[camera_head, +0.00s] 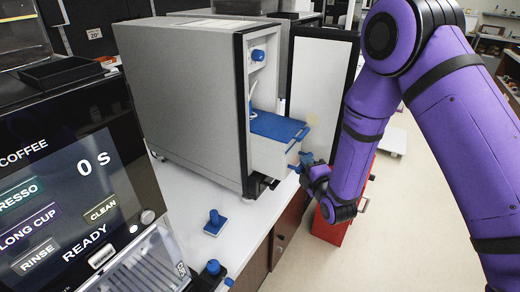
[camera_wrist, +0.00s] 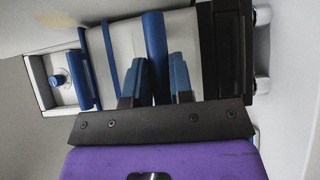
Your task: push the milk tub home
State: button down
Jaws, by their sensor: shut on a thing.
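The milk tub (camera_head: 270,155) is a pale box with a blue lid (camera_head: 277,126). It sticks part way out of the open grey milk fridge (camera_head: 185,95), and its rear is hidden inside. My gripper (camera_head: 298,167) is at the tub's front face. In the wrist view the blue fingers of my gripper (camera_wrist: 157,82) are shut on the tub's upright blue handle (camera_wrist: 155,45), with the pale front of the tub (camera_wrist: 185,40) around it.
The fridge door (camera_head: 318,85) stands open beside my arm. A blue knob (camera_head: 258,55) is inside the fridge above the tub. A small blue tamper-like piece (camera_head: 214,222) lies on the white counter (camera_head: 190,195). The coffee machine (camera_head: 80,210) is at the left front, and a red cabinet (camera_head: 330,228) stands below.

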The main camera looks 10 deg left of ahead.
jog(key=shift+w+a, duration=0.9)
jog(key=shift+a, duration=1.75)
jog(key=shift+w+a, duration=0.95)
jog(key=shift+a, duration=1.65)
jog(key=shift+w+a, duration=0.9)
jog(key=shift+a, duration=1.75)
jog(key=c, duration=0.9)
grip_release()
